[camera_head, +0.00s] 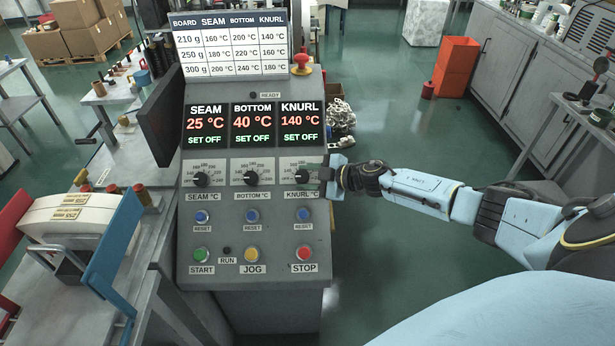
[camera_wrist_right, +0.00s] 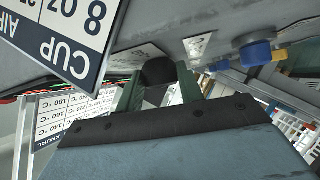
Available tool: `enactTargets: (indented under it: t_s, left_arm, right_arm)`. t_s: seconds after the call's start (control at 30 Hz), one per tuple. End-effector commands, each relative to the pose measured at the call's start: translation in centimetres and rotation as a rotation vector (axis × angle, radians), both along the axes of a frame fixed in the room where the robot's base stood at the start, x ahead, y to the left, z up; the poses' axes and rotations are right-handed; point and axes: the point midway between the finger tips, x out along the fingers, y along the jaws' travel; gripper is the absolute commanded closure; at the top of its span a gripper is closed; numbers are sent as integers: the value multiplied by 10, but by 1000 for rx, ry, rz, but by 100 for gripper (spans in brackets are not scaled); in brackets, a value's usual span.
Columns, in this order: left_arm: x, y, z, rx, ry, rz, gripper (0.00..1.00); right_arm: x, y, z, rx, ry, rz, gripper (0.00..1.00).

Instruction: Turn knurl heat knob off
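The knurl heat knob (camera_head: 301,177) is a black dial at the right end of the row of three dials on the grey control panel. The knurl display (camera_head: 301,121) above it reads 140 °C in red and SET OFF in green. My right gripper (camera_head: 322,174) reaches in from the right and is at this knob, partly covering its dial face. In the right wrist view the round black knob (camera_wrist_right: 158,73) sits between the two dark green fingers of my right gripper (camera_wrist_right: 160,90), which appear to touch its sides. My left gripper is not in view.
The seam knob (camera_head: 200,179) and bottom knob (camera_head: 251,178) are to the left. Blue reset buttons, including the knurl reset (camera_head: 303,214), and a red stop button (camera_head: 304,253) lie below. Floor right of the panel is open.

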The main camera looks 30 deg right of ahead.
Motion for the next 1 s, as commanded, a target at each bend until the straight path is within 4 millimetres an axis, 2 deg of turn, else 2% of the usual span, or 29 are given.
enactTargets:
  t_s: [0.03, 0.13, 0.17, 0.53, 0.67, 1.0]
  left_arm:
    - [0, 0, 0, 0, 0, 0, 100]
    - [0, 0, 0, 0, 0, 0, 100]
    - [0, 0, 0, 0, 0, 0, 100]
    - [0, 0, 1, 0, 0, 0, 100]
    - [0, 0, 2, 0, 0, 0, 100]
    - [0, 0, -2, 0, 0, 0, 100]
  right_arm:
    - [0, 0, 0, -1, 0, -1, 56]
    - [0, 0, 0, -1, 0, -1, 43]
    - [0, 0, 0, -1, 0, -1, 42]
    - [-6, -4, 2, -1, 1, -1, 42]
    - [-21, -13, 8, -4, 3, 0, 42]
    - [-74, -44, 32, -2, 5, -1, 42]
